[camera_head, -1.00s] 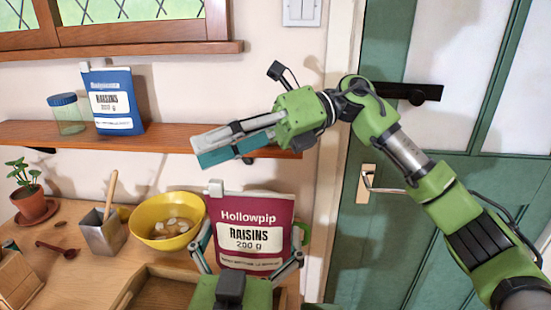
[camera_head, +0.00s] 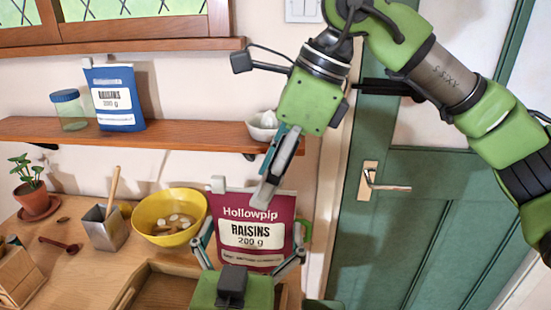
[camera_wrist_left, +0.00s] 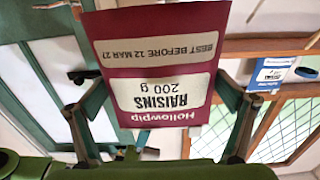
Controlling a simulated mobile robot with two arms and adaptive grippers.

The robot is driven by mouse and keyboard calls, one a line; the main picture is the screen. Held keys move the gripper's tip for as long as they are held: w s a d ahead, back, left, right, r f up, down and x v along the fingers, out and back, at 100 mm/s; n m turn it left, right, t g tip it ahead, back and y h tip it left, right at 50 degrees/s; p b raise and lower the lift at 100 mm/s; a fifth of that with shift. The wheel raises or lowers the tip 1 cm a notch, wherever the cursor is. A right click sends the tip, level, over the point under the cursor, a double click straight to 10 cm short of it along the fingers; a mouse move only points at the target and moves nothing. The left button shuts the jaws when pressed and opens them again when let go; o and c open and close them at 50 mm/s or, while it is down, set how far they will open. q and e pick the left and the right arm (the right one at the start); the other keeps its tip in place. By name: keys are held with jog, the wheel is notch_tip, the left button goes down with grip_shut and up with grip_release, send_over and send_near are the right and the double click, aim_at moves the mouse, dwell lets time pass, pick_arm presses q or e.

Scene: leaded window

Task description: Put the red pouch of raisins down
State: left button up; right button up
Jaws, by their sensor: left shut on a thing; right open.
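The red pouch of raisins (camera_head: 228,231), labelled Hollowpip, stands upright between the fingers of my left gripper (camera_head: 249,252), which is shut on its sides. In the left wrist view the pouch (camera_wrist_left: 120,70) appears upside down, flanked by both fingers. Whether its base touches anything is hidden behind the gripper. My right gripper (camera_head: 274,178) is open and empty, pointing down. In the head view its fingers overlap the pouch's top edge; I cannot tell whether they touch it.
A yellow bowl (camera_head: 150,226), a metal pot (camera_head: 100,240) and a potted plant (camera_head: 35,192) stand on the wooden counter (camera_head: 75,222). The shelf (camera_head: 180,134) above holds a blue raisins pouch (camera_head: 115,98), a jar (camera_head: 68,112) and a small white bowl (camera_head: 262,128). A green door (camera_head: 430,190) is right.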

aim_at(250, 213)
jog(key=x, duration=0.8)
jog(key=shift+f, duration=0.1)
grip_shut()
pick_arm(q)
jog(key=o, duration=1)
jog(key=shift+c, duration=0.2)
pick_arm(e)
jog(key=shift+w, duration=0.1)
pick_arm(q)
jog(key=shift+r, duration=0.1)
